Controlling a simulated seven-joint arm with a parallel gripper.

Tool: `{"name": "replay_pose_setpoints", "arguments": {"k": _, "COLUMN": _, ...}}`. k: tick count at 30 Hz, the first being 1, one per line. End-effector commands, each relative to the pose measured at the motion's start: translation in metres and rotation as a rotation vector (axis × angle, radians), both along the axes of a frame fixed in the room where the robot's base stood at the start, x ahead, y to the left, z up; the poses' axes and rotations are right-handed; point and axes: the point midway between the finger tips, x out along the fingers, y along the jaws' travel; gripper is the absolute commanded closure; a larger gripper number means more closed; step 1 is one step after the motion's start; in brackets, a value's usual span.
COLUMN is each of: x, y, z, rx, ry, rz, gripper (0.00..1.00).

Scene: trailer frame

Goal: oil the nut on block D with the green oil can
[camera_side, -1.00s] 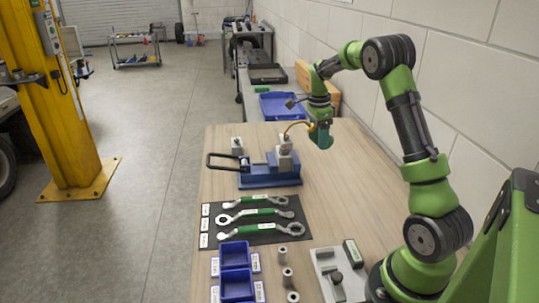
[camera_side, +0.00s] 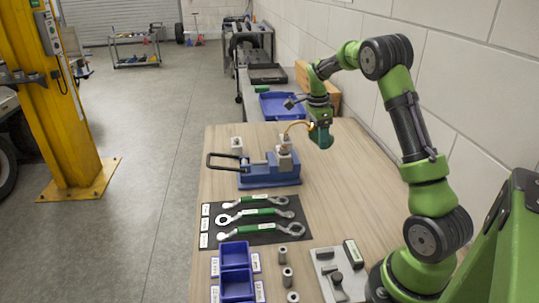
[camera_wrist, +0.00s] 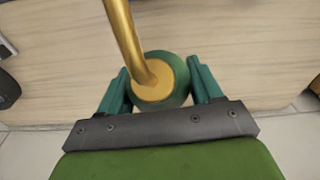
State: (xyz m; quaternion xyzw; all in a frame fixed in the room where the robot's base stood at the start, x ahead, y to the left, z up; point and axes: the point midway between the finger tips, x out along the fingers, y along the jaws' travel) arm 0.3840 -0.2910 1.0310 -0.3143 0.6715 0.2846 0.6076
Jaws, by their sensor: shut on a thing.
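The green oil can (camera_side: 321,137) with a curved brass spout (camera_side: 295,124) is in my gripper (camera_side: 319,122), above the far part of the table. In the wrist view my gripper (camera_wrist: 160,92) is shut on the green can (camera_wrist: 178,72), and the brass spout (camera_wrist: 122,32) runs up out of the picture. In the side view the spout points left over a grey block (camera_side: 284,160) in the blue vise (camera_side: 268,176). The spout tip is close to the block's top; whether it touches cannot be told. Block letters and the nut are too small to make out.
Another grey block (camera_side: 237,147) stands behind the vise's left end. Several green-handled wrenches lie on a black mat (camera_side: 242,238) nearer. Blue bins (camera_side: 236,270), small metal cylinders (camera_side: 282,255) and a grey fixture plate (camera_side: 338,278) are at the front. The table right of the vise is clear.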

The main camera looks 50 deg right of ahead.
Motion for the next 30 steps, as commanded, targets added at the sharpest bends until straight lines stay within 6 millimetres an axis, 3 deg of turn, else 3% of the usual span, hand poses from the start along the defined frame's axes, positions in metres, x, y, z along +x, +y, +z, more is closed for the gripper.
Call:
{"name": "replay_pose_setpoints", "arguments": {"k": 5, "x": 0.000, "y": -0.001, "z": 0.004, "rx": 0.026, "ry": -0.025, "rz": -0.003, "gripper": 0.65}}
{"name": "replay_pose_setpoints", "arguments": {"k": 18, "x": -0.001, "y": -0.001, "z": 0.037, "rx": 0.309, "ry": -0.261, "rz": -0.004, "gripper": 0.65}}
{"name": "replay_pose_setpoints", "arguments": {"k": 30, "x": 0.000, "y": 0.000, "z": 0.041, "rx": 0.349, "ry": -0.294, "rz": -0.001, "gripper": 0.65}}
